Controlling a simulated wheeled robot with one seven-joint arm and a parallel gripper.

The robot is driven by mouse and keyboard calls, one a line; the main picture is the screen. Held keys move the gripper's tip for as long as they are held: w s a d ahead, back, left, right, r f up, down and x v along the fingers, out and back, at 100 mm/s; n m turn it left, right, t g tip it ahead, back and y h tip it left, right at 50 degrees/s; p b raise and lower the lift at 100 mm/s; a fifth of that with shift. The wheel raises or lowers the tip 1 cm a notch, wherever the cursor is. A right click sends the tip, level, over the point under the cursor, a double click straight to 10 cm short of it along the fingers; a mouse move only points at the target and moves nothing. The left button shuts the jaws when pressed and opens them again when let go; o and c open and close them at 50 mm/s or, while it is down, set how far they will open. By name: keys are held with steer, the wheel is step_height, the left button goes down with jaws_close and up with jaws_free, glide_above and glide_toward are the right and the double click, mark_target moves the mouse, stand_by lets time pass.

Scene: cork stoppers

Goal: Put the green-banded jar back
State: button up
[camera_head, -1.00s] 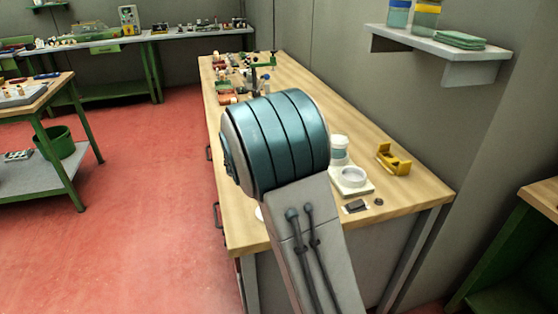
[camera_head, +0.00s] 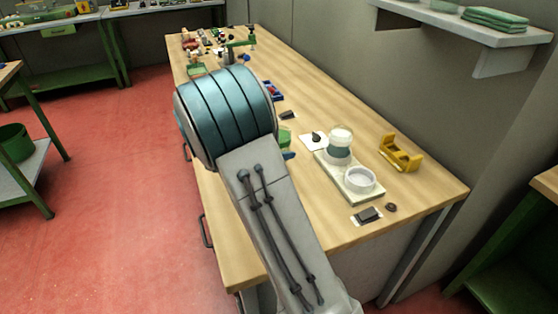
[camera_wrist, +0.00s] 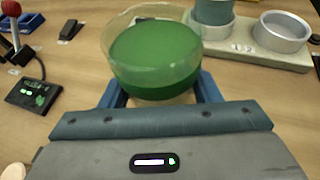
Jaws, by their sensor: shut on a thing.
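My gripper (camera_wrist: 157,90) is shut on the green-banded jar (camera_wrist: 155,50), a clear round jar with a thick green band, held upright between blue fingers in the wrist view. In the head view only a bit of the jar (camera_head: 285,139) shows; my arm hides most of it. To its right is a pale stand (camera_head: 348,186) with two round seats. The front white ring (camera_head: 361,181) is empty; the back seat holds a teal-banded jar (camera_head: 338,147). In the wrist view the empty ring (camera_wrist: 283,32) is at the upper right, apart from the held jar.
A yellow tape dispenser (camera_head: 400,154) stands right of the stand. A small dark block (camera_head: 368,215) and a round brown piece (camera_head: 391,208) lie in front. Bare wood (camera_head: 310,205) lies left of the stand.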

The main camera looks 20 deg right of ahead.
steer(key=shift+f, duration=2)
steer(key=shift+f, duration=0.1)
steer(key=o, duration=1.2)
